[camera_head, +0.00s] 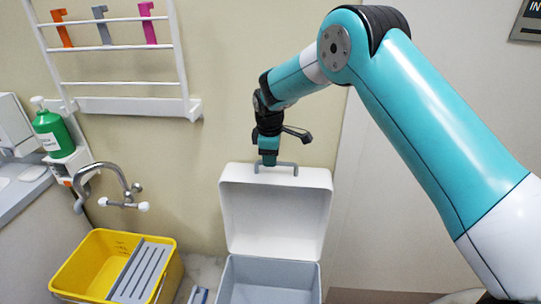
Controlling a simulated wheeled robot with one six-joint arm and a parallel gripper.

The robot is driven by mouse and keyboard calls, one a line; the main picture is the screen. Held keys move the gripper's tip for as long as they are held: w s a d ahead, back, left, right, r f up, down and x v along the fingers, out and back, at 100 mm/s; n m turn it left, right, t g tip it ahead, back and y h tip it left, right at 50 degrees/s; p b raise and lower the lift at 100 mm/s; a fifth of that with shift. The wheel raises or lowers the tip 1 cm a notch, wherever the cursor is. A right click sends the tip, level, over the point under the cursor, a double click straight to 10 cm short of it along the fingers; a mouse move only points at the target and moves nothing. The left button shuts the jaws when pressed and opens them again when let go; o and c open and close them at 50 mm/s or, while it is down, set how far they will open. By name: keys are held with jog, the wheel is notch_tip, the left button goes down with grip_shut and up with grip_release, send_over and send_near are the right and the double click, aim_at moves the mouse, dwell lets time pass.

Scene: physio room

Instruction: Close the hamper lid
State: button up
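The hamper has a white lid (275,215) that stands open, upright against the wall side, with its hollow inner side facing me. A grey handle (288,165) sticks up from the lid's top edge. The hamper's grey-blue body (268,282) is below, open at the top and cut off by the bottom of the picture. My gripper (270,160) points down at the left part of the handle and overlaps it in the picture. Its fingers are too small and dark to tell whether they grip the handle or are only beside it.
A yellow bucket (85,265) with a grey wringer (140,272) stands left of the hamper. A tap (115,180) and a green bottle (52,132) are at the left. A white wall rack (115,105) hangs above. My arm fills the right side.

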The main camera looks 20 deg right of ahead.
jog(key=shift+w+f, duration=0.15)
jog(key=shift+f, duration=0.65)
grip_shut()
